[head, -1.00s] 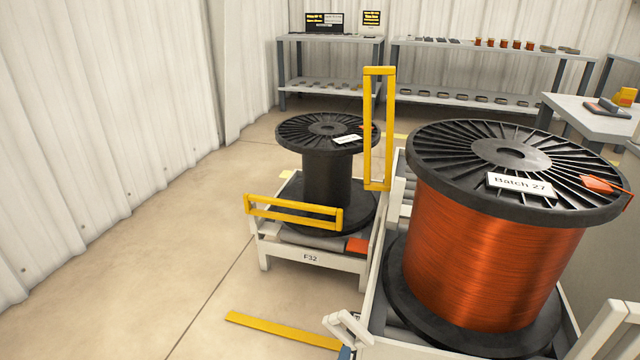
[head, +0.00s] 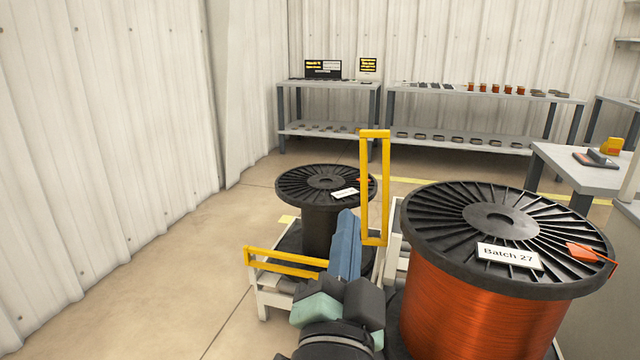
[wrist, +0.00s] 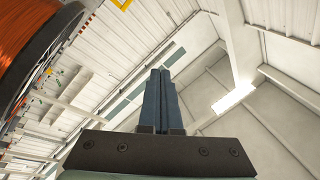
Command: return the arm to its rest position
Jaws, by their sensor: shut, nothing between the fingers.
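My gripper (head: 346,226) rises from the bottom middle of the head view, in front of the black spool on the stand. Its blue-grey fingers point up and are together. In the wrist view the fingers (wrist: 158,80) are shut with nothing between them, against the roof and wall. The jaws touch no object that I can see. My gripper hides part of the stand and of the black spool.
A big copper-wire spool (head: 475,315) labelled Batch 27 stands close on the right. A black spool (head: 318,225) sits on a white stand with a yellow bar (head: 285,263) and an upright yellow frame (head: 386,190). Benches (head: 480,94) line the back. Floor at left is clear.

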